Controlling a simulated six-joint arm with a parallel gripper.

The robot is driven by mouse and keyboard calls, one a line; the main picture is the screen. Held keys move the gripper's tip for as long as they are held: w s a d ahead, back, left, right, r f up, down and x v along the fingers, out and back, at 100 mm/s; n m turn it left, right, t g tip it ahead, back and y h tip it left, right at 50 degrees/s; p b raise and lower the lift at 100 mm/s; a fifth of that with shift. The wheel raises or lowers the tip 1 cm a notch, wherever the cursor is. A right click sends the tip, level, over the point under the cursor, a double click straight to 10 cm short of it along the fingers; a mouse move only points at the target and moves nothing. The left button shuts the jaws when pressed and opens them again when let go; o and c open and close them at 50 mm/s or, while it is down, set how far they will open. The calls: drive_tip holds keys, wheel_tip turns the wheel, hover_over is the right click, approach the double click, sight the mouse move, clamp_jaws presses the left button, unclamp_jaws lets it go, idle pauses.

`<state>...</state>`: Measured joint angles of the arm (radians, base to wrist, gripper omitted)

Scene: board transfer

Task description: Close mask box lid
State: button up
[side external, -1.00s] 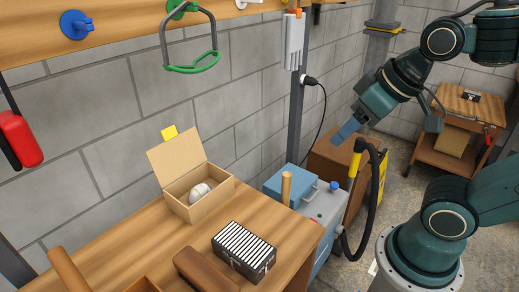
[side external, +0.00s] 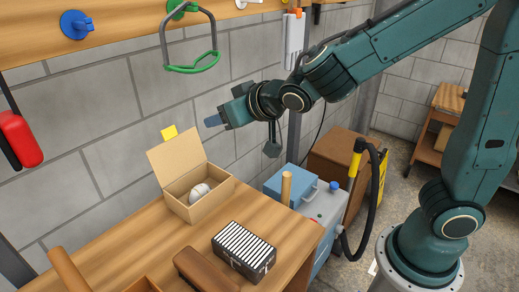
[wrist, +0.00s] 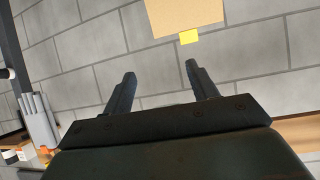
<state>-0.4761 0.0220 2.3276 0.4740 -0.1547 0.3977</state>
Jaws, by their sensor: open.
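The mask box (side external: 200,206) is a tan cardboard box on the wooden workbench, with a white rounded mask (side external: 199,193) inside. Its lid (side external: 176,157) stands open, tilted up and back toward the wall, with a yellow tab (side external: 169,132) at its top edge. My gripper (side external: 212,121) is in the air above and to the right of the lid, apart from it. In the wrist view my gripper (wrist: 159,75) shows two spread fingers with nothing between them. The lid (wrist: 185,14) and yellow tab (wrist: 189,37) show at the top there. The box body is not visible in the wrist view.
A black-and-white striped box (side external: 244,250) and a brown brush-like block (side external: 202,270) lie on the workbench (side external: 130,235) in front. A blue toolbox (side external: 290,185) and wooden handle (side external: 286,188) stand to the right. A green-handled tool (side external: 190,65) hangs on the wall rail above.

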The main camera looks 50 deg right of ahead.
sight(169, 131)
drive_tip(key=w+a+f+n+t, duration=0.1)
drive_tip(key=w+a, duration=0.2)
drive_tip(key=a, duration=0.2)
drive_tip(key=shift+f+t+y, duration=0.15)
drive_tip(key=shift+t+y, duration=0.25)
drive_tip(key=shift+w, duration=0.1)
drive_tip(key=shift+x, duration=6.85)
drive_tip(key=shift+f, duration=0.1)
clamp_jaws()
drive_tip(key=shift+s, duration=0.2)
